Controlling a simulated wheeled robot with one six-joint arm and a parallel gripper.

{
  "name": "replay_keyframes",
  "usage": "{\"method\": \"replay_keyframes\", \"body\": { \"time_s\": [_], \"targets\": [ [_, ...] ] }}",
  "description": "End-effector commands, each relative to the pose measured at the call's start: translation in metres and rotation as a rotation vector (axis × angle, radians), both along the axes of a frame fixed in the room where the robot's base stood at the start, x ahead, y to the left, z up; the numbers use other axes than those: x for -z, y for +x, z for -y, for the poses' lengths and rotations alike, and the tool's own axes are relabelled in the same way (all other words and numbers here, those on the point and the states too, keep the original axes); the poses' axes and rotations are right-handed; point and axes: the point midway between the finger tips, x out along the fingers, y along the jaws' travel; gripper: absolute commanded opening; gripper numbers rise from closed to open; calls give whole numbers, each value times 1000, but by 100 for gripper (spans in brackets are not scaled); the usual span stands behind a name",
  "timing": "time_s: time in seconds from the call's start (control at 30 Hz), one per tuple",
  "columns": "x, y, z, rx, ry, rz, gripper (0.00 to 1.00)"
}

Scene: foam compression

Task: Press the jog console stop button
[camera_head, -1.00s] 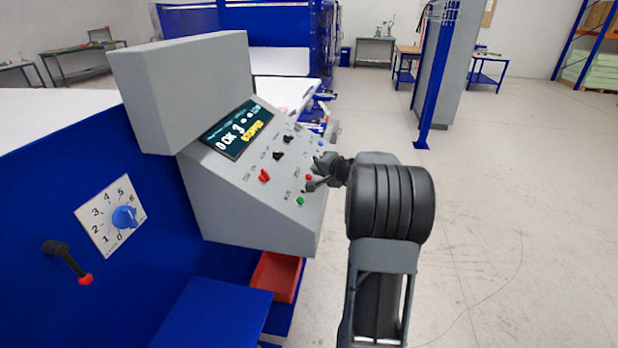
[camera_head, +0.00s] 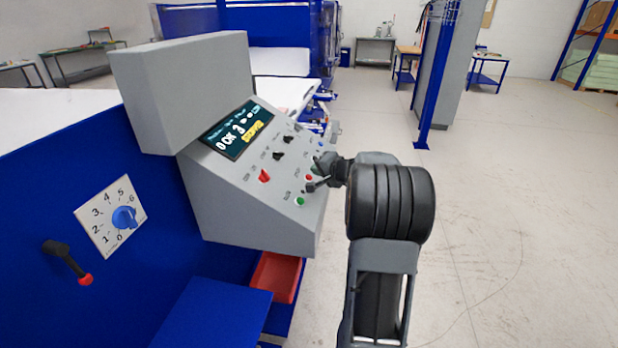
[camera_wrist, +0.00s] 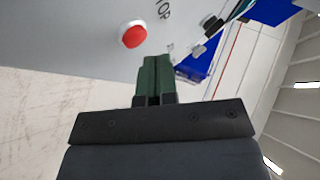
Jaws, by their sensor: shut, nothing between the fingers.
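The grey jog console (camera_head: 240,200) has a sloped panel with a lit screen (camera_head: 238,130), dark knobs and a red selector (camera_head: 264,176). The red stop button (camera_head: 308,177) sits near the panel's right edge, just above a green button (camera_head: 299,201). In the wrist view the red stop button (camera_wrist: 133,34) is round with a pale collar, beside a label ending in "OP". My gripper (camera_head: 312,186) is shut and empty at the panel's right side. In the wrist view its closed fingertips (camera_wrist: 155,60) are below and right of the button, apart from it in the picture.
A blue cabinet (camera_head: 60,190) with a numbered dial (camera_head: 123,217) and a lever (camera_head: 66,262) stands at the left. A red bin (camera_head: 277,277) is under the console. The floor (camera_head: 510,200) to the right is clear.

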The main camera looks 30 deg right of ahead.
Motion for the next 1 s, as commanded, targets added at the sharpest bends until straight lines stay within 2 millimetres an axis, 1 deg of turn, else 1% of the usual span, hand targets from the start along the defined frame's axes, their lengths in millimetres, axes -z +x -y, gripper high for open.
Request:
{"method": "replay_keyframes", "body": {
  "time_s": [0.53, 1.0],
  "targets": [
    [0, 0, 0, 0, 0, 0, 0],
    [8, 3, -3, -1, -1, 1, 0]
  ]
}}
